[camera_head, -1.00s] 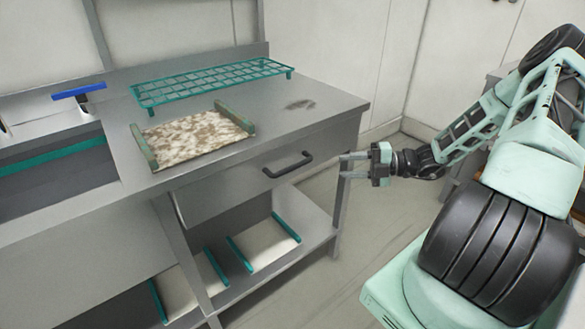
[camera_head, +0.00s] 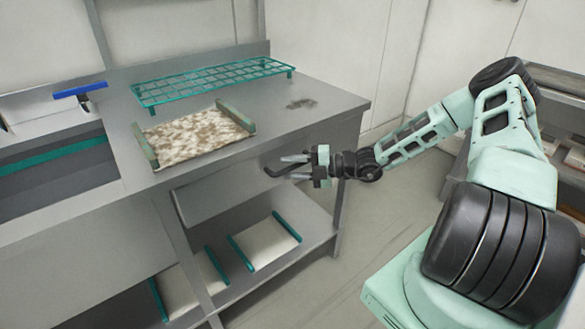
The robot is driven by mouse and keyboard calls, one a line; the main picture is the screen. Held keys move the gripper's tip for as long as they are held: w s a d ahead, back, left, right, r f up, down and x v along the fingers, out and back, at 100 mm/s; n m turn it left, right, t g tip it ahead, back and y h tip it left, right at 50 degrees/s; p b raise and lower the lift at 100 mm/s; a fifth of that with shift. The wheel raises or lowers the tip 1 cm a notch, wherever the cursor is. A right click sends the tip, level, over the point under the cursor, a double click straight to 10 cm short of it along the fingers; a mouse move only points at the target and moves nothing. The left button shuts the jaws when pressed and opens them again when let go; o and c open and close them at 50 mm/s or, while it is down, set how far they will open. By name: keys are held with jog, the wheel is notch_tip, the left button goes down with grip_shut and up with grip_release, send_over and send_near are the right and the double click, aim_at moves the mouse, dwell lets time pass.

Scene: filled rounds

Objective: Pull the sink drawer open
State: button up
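The sink drawer (camera_head: 222,192) is a grey front under the right part of the metal counter, and it looks closed. Its black bar handle (camera_head: 272,172) is partly hidden behind my gripper's fingers. My gripper (camera_head: 291,166) points left at the handle, with its two fingers apart, one above the other. The fingertips overlap the right part of the handle in the picture. I cannot tell whether they touch it or are around it.
On the counter (camera_head: 300,120) stand a green wire rack (camera_head: 215,82) and a speckled tray with green ends (camera_head: 195,137). A sink basin (camera_head: 60,180) lies at the left. A lower shelf (camera_head: 315,232) holds white trays with teal edges. Floor at the right is open.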

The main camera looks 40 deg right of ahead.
jog(key=shift+c, duration=0.4)
grip_shut()
jog(key=shift+s+r+p, duration=0.1)
jog(key=shift+s+p, duration=0.4)
jog(key=shift+s, duration=0.05)
jog(key=s+d+p, duration=0.1)
jog(key=s+p, duration=0.8)
jog(key=s, duration=2.2)
jog(key=shift+s, duration=0.2)
jog(key=shift+o, duration=0.4)
grip_release()
jog(key=b+v, duration=0.3)
jog(key=v, duration=1.4)
jog(key=shift+d, duration=0.25)
jog(key=shift+s, duration=0.1)
